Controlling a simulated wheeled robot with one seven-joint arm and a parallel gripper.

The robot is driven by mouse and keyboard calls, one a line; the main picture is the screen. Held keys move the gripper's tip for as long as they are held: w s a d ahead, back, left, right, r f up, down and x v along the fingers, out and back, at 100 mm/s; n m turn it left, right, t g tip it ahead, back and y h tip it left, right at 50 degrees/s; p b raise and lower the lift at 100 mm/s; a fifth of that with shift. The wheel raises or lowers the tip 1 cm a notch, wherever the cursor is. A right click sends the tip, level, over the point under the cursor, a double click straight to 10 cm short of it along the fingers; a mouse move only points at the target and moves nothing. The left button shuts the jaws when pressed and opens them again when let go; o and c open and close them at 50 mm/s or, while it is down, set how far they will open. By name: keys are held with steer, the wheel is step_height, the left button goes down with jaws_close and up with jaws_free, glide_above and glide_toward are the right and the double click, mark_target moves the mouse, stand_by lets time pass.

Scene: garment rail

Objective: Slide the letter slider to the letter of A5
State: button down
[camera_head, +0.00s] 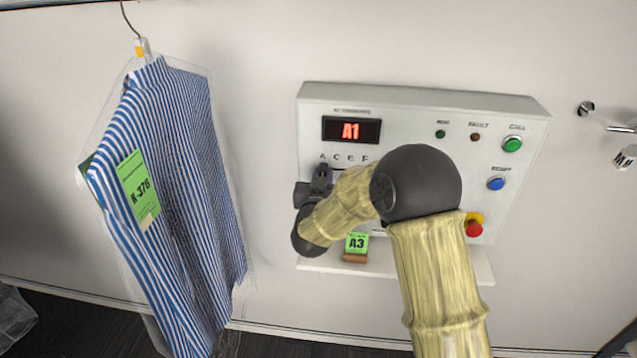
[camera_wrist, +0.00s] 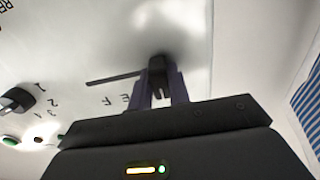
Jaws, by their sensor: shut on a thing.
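The white control panel (camera_head: 480,120) on the wall has a dark display (camera_head: 351,130) with red characters reading A1. Below it is a row of letters (camera_head: 344,157), A C E F. My gripper (camera_head: 322,178) is at the left end of this row, just under A. In the wrist view, my gripper (camera_wrist: 160,80) has its purple fingers shut on the black letter slider knob (camera_wrist: 157,66). The slider slot (camera_wrist: 112,78) runs left from the knob there, with E and F beside it. My arm hides the panel's middle in the head view.
A black dial (camera_wrist: 16,101) with numbers sits on the panel. A green A3 card (camera_head: 356,242) stands on the ledge (camera_head: 482,265). Green and blue buttons (camera_head: 496,183) and a red knob (camera_head: 474,229) are at right. A bagged striped shirt (camera_head: 180,190) hangs left.

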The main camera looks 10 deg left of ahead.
steer(key=shift+a+r, duration=0.1)
steer(key=shift+a, duration=0.25)
steer(key=shift+s, duration=0.1)
steer(key=c, duration=1.3)
jaws_free()
steer(key=shift+a, duration=0.2)
steer(key=shift+d, duration=0.15)
steer(key=s+b, duration=0.1)
steer(key=s, duration=0.4)
steer(key=s+d+b, duration=0.1)
steer(key=s+b, duration=0.1)
steer(key=s, duration=0.4)
steer(key=s+b, duration=0.2)
steer(key=s, duration=0.4)
steer(key=shift+s+d, duration=0.15)
steer(key=shift+d, duration=0.1)
